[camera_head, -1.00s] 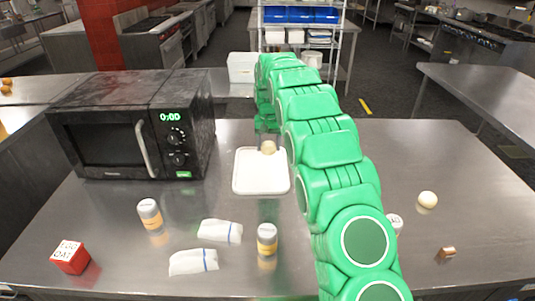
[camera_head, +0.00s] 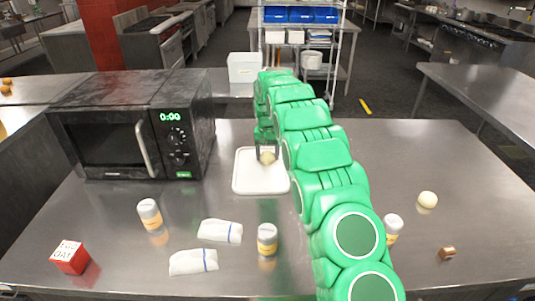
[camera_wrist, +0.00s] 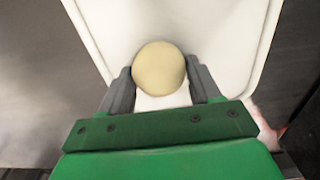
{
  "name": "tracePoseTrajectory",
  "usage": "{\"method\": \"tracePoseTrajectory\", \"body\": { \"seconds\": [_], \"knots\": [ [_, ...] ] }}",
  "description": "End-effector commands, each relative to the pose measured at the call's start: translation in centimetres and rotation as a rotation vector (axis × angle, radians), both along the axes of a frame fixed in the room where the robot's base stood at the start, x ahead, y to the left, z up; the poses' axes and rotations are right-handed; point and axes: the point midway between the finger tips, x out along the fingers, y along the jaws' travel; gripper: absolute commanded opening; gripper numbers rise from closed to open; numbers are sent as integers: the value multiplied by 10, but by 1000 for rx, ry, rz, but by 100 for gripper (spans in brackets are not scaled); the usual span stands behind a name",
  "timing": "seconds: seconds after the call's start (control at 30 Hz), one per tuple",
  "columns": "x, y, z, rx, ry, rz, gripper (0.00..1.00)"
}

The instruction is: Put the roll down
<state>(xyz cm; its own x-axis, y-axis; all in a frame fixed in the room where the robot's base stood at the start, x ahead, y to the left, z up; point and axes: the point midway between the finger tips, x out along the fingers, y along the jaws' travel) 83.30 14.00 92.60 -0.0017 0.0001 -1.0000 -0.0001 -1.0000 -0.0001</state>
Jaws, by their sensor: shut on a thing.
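The roll is a pale, round bun (camera_head: 268,156) at the far end of the white tray, and it also shows in the wrist view (camera_wrist: 159,69). My gripper (camera_wrist: 160,88) is shut on the roll, with one dark finger on each side of it. In the head view my gripper (camera_head: 267,150) points down over the tray's far part. The white tray (camera_head: 261,184) lies flat on the steel table to the right of the microwave. I cannot tell whether the roll touches the tray.
A black microwave (camera_head: 135,125) stands left of the tray. Shakers (camera_head: 267,239), white packets (camera_head: 220,231), a red box (camera_head: 71,257), a second pale round thing (camera_head: 427,200) and a small brown block (camera_head: 447,252) are spread over the table. The table's right part is mostly clear.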

Motion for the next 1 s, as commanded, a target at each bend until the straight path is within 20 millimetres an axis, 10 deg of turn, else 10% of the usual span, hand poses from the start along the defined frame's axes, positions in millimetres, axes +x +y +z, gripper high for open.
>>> {"method": "tracePoseTrajectory", "body": {
  "seconds": [0.33, 0.37, 0.5, 1.0],
  "knots": [
    [0, 0, -2, 0, -1, 0, 33],
    [0, 0, -2, 0, -1, 0, 67],
    [0, 0, -2, 0, -2, 0, 88],
    [2, 0, 17, 1, -7, 0, 88]
  ]
}}
